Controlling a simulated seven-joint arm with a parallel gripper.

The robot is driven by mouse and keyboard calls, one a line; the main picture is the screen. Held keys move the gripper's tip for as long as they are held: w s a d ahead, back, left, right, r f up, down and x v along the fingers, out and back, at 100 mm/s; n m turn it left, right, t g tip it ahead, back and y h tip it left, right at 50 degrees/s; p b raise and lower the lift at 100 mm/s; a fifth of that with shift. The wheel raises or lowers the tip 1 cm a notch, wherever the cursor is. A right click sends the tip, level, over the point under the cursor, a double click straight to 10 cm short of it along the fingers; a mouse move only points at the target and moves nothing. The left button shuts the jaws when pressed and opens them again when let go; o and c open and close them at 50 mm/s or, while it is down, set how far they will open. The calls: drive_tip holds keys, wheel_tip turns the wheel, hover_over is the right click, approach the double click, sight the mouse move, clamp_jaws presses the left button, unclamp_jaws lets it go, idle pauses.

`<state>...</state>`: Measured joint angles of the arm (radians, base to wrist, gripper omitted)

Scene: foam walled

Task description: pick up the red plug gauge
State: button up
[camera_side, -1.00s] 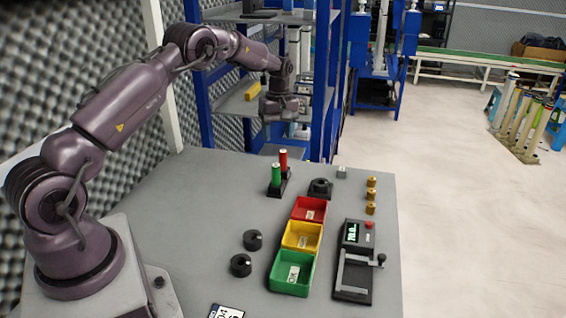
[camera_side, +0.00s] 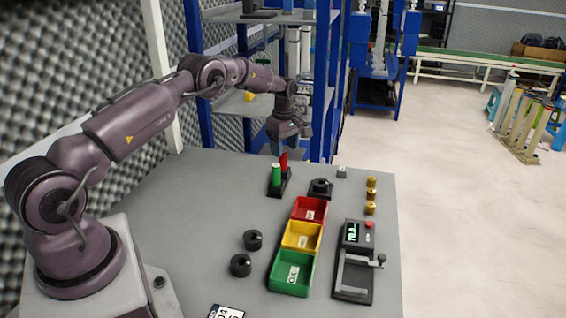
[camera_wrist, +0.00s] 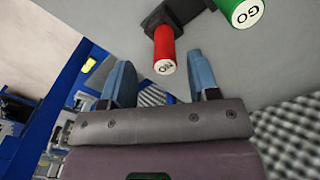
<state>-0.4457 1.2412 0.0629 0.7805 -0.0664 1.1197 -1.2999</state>
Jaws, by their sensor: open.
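The red plug gauge (camera_side: 284,161) stands upright in a black holder (camera_side: 279,188) near the back of the table. The green plug gauge (camera_side: 276,175) stands beside it in the same holder. My gripper (camera_side: 282,151) is just above the red gauge, pointing down, and its fingers partly hide the gauge's top. In the wrist view, the red gauge (camera_wrist: 165,50) with its white "NO" end lies ahead of and roughly between my two blue fingertips (camera_wrist: 160,75), which are spread apart and empty. The green gauge (camera_wrist: 240,10), marked "GO", is to the right, cut by the frame edge.
Red (camera_side: 310,209), yellow (camera_side: 301,236) and green (camera_side: 291,272) bins stand in a row in front. A black dial-like part (camera_side: 320,188) is right of the holder. Brass pieces (camera_side: 371,195) and a measuring device (camera_side: 355,262) are at the right. Two black knobs (camera_side: 252,240) lie left of the bins.

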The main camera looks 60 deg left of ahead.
sight(283, 169)
drive_tip(key=f, duration=0.5)
drive_tip(key=shift+s, duration=0.25)
clamp_jaws()
drive_tip(key=shift+r, duration=0.1)
drive_tip(key=shift+r, duration=0.1)
drive_tip(key=shift+r, duration=0.25)
drive_tip(key=r, duration=0.3)
drive_tip(key=shift+s+d+r, duration=0.1)
drive_tip(key=shift+s+d, duration=0.05)
drive_tip(key=shift+s, duration=0.05)
drive_tip(key=s+d+r, duration=0.6)
drive_tip(key=s+r, duration=0.4)
drive_tip(key=s, duration=0.2)
wheel_tip(283, 169, up, 8)
idle(0.5)
